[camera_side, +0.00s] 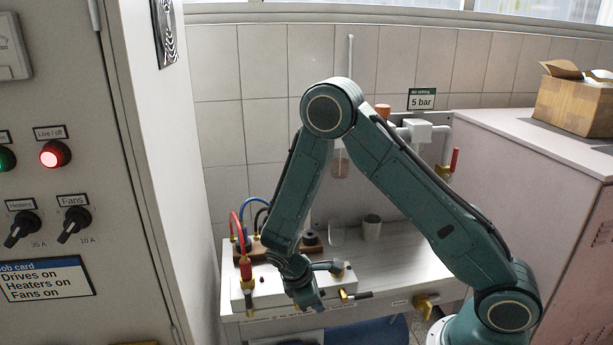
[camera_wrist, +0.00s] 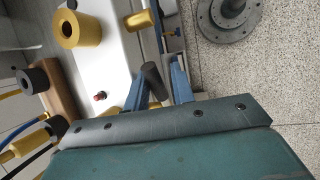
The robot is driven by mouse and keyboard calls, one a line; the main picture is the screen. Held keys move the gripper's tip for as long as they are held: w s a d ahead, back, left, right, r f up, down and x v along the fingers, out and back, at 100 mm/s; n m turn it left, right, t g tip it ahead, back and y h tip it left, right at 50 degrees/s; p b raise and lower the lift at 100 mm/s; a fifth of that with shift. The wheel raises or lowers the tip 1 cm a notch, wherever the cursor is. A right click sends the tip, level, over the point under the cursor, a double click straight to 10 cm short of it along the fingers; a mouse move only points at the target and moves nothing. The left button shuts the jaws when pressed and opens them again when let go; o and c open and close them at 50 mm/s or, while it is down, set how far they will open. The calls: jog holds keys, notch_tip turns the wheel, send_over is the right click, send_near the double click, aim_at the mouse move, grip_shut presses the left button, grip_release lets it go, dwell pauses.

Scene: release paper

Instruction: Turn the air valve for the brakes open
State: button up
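My gripper (camera_side: 312,298) points down at the front of the white block (camera_side: 243,296) on the bench. In the wrist view its two blue fingers (camera_wrist: 161,85) stand apart, with a dark valve handle (camera_wrist: 153,80) between them. The handle lies closer to the left finger; contact is unclear. In the side view my gripper hides this valve. No readable label tells which valve serves the brakes.
A red hose fitting (camera_side: 246,270) rises from the block's left part. A brass valve (camera_side: 425,305) sits on the bench front at right. A cup (camera_side: 371,227) stands behind. A red-handled valve (camera_side: 454,160) is on the wall pipe. A grey cabinet (camera_side: 90,130) stands left.

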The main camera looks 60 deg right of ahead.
jog(key=v, duration=1.4)
jog(key=s+d+r+m+t+y, duration=0.2)
jog(key=s+r+m+t+y, duration=0.2)
jog(key=s+r, duration=0.9)
jog(key=shift+s+d+r+m+t, duration=0.2)
jog(key=shift+r+m+t, duration=0.6)
jog(key=shift+r+m, duration=1)
jog(key=shift+r+n, duration=0.4)
jog(key=shift+c, duration=0.2)
grip_shut()
jog(key=w+d+f+m+g, duration=0.1)
jog(key=w+d+f+m, duration=0.2)
jog(key=f+m, duration=0.5)
jog(key=w+d+f+m+g, duration=0.1)
jog(key=w+d+f+m, duration=0.3)
jog(key=m, duration=1.4)
notch_tip(320, 180, down, 5)
jog(key=shift+w+d+r+m+g+y, duration=0.15)
jog(key=shift+w+d+m+g+y, duration=0.2)
jog(key=shift+d, duration=0.3)
